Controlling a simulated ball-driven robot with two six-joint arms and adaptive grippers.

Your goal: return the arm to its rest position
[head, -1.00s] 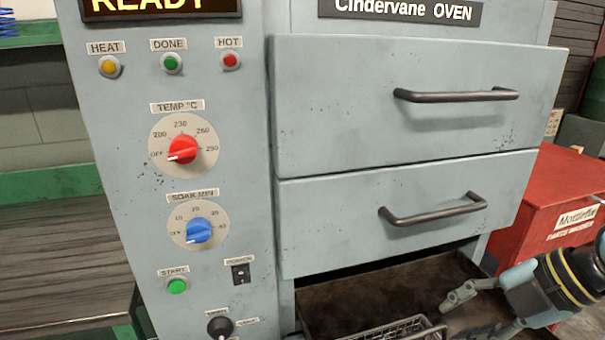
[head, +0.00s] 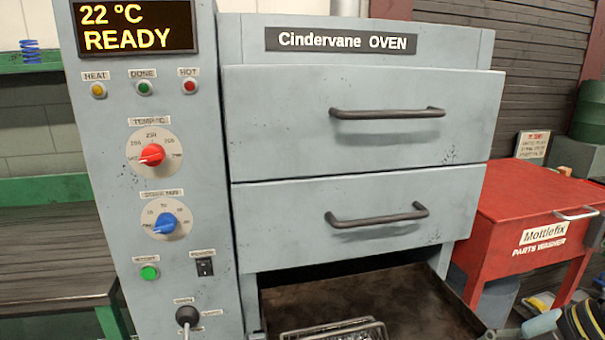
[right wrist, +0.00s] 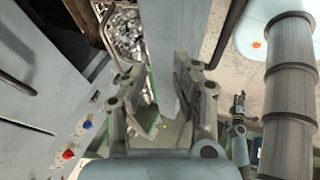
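My right arm shows at the lower right edge of the head view, with only part of the right gripper (head: 510,331) in frame. In the right wrist view the right gripper (right wrist: 160,88) has its two fingers spread apart, with nothing between them. It is clear of the wire basket (right wrist: 128,38), which shows beyond the fingers. What looks like my left gripper (right wrist: 240,104) is small at the right of the wrist view; its fingers are too small to judge. The left arm is not in the head view.
The oven (head: 355,130) has two shut drawers with dark handles. Below them is a brown tray area (head: 420,300) with a wire basket (head: 335,331). The display reads 22 °C READY. A red parts washer (head: 510,210) stands on the right and a green-edged bench (head: 45,190) on the left.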

